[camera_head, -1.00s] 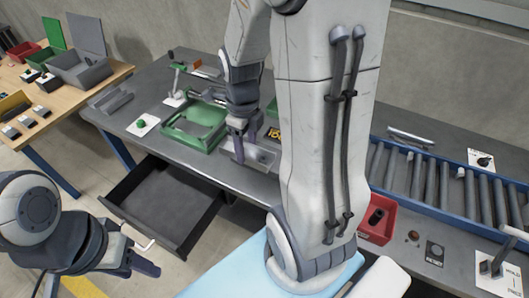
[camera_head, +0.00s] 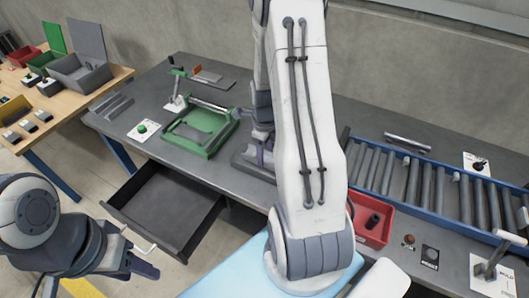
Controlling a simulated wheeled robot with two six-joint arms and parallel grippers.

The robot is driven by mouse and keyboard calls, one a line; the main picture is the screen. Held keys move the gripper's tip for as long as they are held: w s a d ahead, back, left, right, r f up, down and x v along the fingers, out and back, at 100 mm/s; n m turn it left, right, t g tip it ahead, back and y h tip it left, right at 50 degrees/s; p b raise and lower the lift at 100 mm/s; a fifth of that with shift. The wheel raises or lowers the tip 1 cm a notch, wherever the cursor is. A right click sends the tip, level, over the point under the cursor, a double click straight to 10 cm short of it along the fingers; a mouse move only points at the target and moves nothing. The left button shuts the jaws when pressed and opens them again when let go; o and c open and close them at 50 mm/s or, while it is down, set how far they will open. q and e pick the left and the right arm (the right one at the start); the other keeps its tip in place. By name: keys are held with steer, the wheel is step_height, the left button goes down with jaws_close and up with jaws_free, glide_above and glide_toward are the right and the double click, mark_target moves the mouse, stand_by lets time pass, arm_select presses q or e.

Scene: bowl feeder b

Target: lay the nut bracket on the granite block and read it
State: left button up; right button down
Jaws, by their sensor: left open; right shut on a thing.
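My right gripper (camera_head: 263,158) is low over the middle of the grey bench, partly behind my own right arm. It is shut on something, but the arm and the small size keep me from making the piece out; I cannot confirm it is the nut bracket. A dark grey block-like piece (camera_head: 247,170) shows just left of and below the gripper, mostly hidden; I cannot tell whether it is the granite block. My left gripper (camera_head: 148,262) is open at the lower left, in front of the open drawer (camera_head: 165,206).
A green fixture (camera_head: 198,135) with a lever stands left of the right gripper. A green button (camera_head: 142,128) is on a white plate. A red bin (camera_head: 370,222) and a roller conveyor (camera_head: 425,185) lie to the right. My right arm hides the bench centre.

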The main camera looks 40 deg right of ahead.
steer(key=shift+f, duration=0.2)
steer(key=shift+c, duration=0.9)
jaws_free()
steer(key=shift+r, duration=0.1)
